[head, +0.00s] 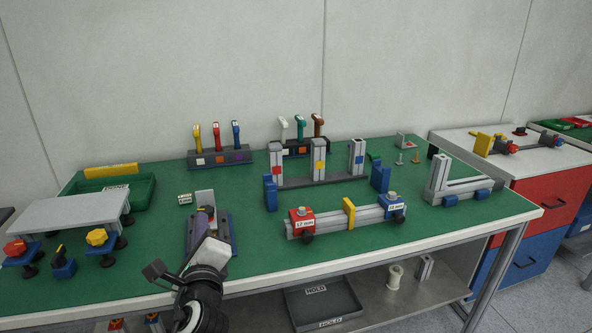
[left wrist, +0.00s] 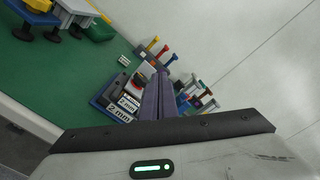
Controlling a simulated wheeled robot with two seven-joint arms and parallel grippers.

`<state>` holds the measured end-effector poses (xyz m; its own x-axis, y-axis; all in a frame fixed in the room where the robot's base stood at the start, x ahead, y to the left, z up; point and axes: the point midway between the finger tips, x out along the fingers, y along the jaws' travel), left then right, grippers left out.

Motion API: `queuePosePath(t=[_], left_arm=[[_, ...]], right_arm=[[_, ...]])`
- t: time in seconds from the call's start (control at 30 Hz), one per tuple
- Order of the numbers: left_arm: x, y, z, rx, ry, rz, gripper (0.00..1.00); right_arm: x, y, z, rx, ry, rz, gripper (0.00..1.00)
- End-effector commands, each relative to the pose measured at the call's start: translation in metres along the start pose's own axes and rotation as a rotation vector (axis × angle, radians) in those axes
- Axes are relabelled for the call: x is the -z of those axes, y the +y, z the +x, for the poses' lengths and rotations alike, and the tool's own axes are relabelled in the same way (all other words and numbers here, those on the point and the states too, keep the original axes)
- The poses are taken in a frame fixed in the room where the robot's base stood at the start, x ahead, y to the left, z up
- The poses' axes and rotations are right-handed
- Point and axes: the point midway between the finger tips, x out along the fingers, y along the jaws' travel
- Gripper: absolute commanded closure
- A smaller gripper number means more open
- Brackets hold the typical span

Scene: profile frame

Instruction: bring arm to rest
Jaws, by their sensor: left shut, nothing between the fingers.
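My left gripper (head: 208,214) reaches in from the bottom over the front of the green bench top (head: 130,275). Its fingers are shut and empty. In the left wrist view the closed purple fingers (left wrist: 155,85) point toward the labelled blocks and coloured handles. In the head view the gripper overlaps a blue-grey fixture with a grey upright plate (head: 205,198). I cannot tell whether it touches this fixture. My right gripper is in neither view.
A profile assembly with red and blue blocks (head: 345,221) lies right of the gripper. Tool racks (head: 222,157) stand behind. A grey raised plate (head: 80,208) and a green tray (head: 140,190) are at left. Bare green surface lies in front. A dark bin (head: 322,304) sits below.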

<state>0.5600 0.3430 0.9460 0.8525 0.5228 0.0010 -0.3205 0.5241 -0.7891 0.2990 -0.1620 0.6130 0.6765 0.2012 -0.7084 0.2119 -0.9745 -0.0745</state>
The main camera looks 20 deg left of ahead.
Motion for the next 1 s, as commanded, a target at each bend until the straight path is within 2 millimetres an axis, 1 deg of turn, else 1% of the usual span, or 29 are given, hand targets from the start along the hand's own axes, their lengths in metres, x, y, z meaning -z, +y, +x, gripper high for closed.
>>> queuePosePath(t=[0.07, 0.13, 0.17, 0.23, 0.27, 0.3, 0.37, 0.4, 0.47, 0.5, 0.6, 0.67, 0.7, 0.9, 0.97, 1.0], left_arm=[[0.001, 0.005, -0.002, -0.013, 0.008, -0.022, 1.0], [0.005, 0.019, -0.009, -0.054, 0.029, -0.095, 1.0], [0.008, 0.029, -0.014, -0.085, 0.044, -0.147, 1.0], [0.017, 0.059, -0.032, -0.188, 0.087, -0.315, 1.0], [0.023, 0.073, -0.043, -0.246, 0.107, -0.403, 1.0], [0.032, 0.095, -0.061, -0.337, 0.132, -0.527, 1.0], [0.045, 0.124, -0.092, -0.486, 0.158, -0.712, 1.0], [0.054, 0.14, -0.114, -0.586, 0.168, -0.823, 1.0], [0.064, 0.158, -0.144, -0.722, 0.171, -0.956, 1.0], [0.07, 0.168, -0.163, -0.803, 0.169, -1.027, 1.0], [0.08, 0.184, -0.205, -0.982, 0.148, -1.163, 1.0], [0.084, 0.191, -0.228, -1.077, 0.131, -1.222, 1.0], [0.086, 0.195, -0.242, -1.137, 0.118, -1.257, 1.0], [0.091, 0.205, -0.311, -1.41, 0.036, -1.377, 1.0], [0.09, 0.206, -0.331, -1.486, 0.005, -1.4, 1.0], [0.101, 0.209, -0.323, -1.462, 0.028, -1.415, 1.0]], right_arm=[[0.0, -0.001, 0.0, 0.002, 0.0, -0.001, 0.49], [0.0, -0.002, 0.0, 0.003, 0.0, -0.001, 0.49], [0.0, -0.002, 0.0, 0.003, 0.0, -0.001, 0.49], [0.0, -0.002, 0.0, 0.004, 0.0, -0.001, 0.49], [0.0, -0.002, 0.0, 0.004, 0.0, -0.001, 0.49], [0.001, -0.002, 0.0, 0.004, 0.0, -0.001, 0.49], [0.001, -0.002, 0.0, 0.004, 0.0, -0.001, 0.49], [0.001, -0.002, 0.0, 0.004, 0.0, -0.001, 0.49], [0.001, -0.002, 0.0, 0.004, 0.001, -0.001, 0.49], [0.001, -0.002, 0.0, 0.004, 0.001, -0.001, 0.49], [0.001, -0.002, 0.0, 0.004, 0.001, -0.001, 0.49], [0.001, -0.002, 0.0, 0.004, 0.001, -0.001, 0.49], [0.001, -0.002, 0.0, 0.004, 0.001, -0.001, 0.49], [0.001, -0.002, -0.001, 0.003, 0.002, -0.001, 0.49], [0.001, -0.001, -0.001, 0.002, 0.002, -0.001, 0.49], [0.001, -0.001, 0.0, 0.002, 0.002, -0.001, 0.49]])
